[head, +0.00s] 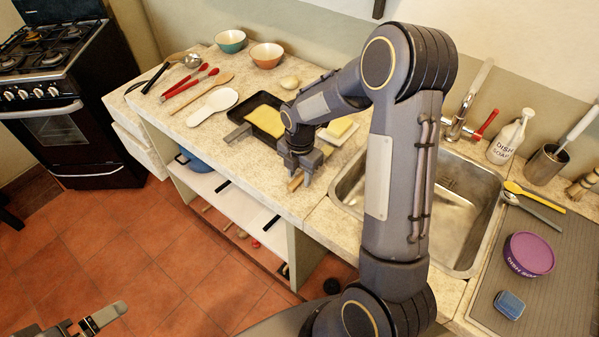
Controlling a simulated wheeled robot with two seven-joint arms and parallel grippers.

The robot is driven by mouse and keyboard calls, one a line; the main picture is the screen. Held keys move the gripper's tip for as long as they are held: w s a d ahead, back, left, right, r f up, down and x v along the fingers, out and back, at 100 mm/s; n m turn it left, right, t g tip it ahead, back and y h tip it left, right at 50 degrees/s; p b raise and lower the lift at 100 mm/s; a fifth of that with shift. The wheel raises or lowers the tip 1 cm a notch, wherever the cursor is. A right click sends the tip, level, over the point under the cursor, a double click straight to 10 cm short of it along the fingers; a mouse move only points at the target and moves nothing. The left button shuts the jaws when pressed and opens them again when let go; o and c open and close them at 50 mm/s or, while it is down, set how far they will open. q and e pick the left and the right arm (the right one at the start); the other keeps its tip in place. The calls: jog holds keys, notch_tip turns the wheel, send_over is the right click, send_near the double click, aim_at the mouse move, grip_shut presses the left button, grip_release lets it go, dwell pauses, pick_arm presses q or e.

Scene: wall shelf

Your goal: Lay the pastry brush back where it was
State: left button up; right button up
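My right gripper (301,172) points down over the front part of the counter, just in front of the dark tray. A short light-wood piece, seemingly the pastry brush (295,182), shows between its fingertips; the gripper appears shut on it. The gripper hides the rest of the brush, and I cannot tell whether it touches the counter. My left gripper (104,318) is low at the bottom left, over the floor, away from the counter. Only part of it shows, and its opening cannot be judged.
A dark tray (238,133) with yellow dough lies behind the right gripper. Left of it are a white spoon rest (213,106), wooden spoon (203,92), red tongs (190,84) and ladle (172,70). The sink (455,205) is to the right. Bare counter lies left of the gripper.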

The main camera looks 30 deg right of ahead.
jog(key=shift+r+p, duration=0.85)
jog(key=shift+r, duration=0.05)
jog(key=s+r+m+t+y+b, duration=0.1)
jog(key=s+r+m, duration=0.2)
jog(key=r, duration=0.5)
jog(key=s+r+m+b, duration=0.1)
jog(key=s+r+m, duration=0.2)
jog(key=r, duration=0.4)
jog(key=s+a+m+t+y, duration=0.1)
jog(key=s+a+m+t, duration=0.1)
jog(key=s+m, duration=0.6)
jog(key=s+a+m+t+y, duration=0.1)
jog(key=s+a+m+t, duration=0.1)
jog(key=s+a+m, duration=0.3)
jog(key=s+m, duration=0.3)
jog(key=m, duration=0.2)
jog(key=shift+a+r+t+y, duration=0.15)
jog(key=shift+r+t+y, duration=0.15)
